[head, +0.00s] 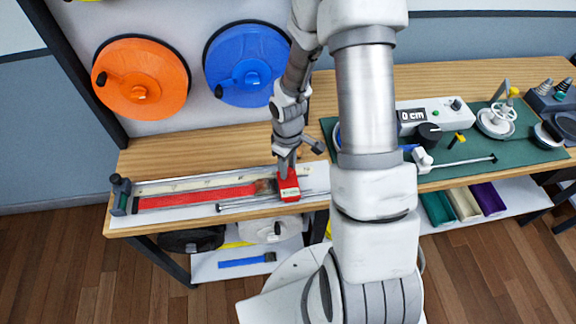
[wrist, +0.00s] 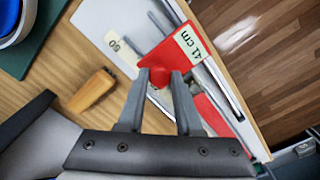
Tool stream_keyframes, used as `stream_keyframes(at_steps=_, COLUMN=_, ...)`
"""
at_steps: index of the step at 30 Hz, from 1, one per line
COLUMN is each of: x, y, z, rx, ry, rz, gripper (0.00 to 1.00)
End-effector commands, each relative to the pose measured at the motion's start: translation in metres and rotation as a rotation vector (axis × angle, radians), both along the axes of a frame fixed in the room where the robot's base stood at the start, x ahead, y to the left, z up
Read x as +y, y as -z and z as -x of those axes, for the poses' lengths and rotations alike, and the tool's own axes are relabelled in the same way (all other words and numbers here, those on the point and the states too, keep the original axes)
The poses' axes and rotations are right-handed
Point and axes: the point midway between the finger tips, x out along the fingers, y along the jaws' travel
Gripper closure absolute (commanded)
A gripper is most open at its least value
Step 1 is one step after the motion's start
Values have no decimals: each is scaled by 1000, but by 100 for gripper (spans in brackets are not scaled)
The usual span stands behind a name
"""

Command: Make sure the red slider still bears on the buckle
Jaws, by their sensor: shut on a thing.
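The red slider (head: 288,186) sits on the measuring rail at the right end of the red strap (head: 200,197). In the wrist view the slider (wrist: 165,45) shows a label reading 41 cm. My gripper (head: 287,172) comes down on it from above, its fingers shut on the slider's red knob in the wrist view (wrist: 167,78). A small brownish piece (head: 265,187), perhaps the buckle, lies at the strap's end just left of the slider. Whether it touches the slider cannot be told; in the wrist view my fingers hide that area. The strap also shows there (wrist: 211,116).
A dark clamp post (head: 121,194) stands at the rail's left end. Loose grey rods lie along the front. A wooden-handled piece (wrist: 92,92) lies beside the rail. A green mat (head: 455,150) with instruments is at right. Orange (head: 141,77) and blue (head: 246,64) reels hang behind.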

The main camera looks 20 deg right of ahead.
Motion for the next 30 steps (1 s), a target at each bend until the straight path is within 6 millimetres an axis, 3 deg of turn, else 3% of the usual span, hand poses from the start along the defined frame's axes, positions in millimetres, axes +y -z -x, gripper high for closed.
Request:
stream_keyframes(at_steps=11, x=10, y=0, z=-2, rx=-1, ry=-2, rz=-2, gripper=100)
stream_keyframes(at_steps=12, x=10, y=0, z=-2, rx=-2, ry=-2, rz=-2, gripper=59)
stream_keyframes(at_steps=16, x=9, y=0, z=-2, rx=-1, ry=-2, rz=-2, gripper=36)
stream_keyframes(at_steps=25, x=8, y=-1, z=-2, rx=-1, ry=0, rz=-1, gripper=36)
stream_keyframes(at_steps=30, x=8, y=-13, z=-3, rx=-3, ry=2, rz=-1, gripper=36)
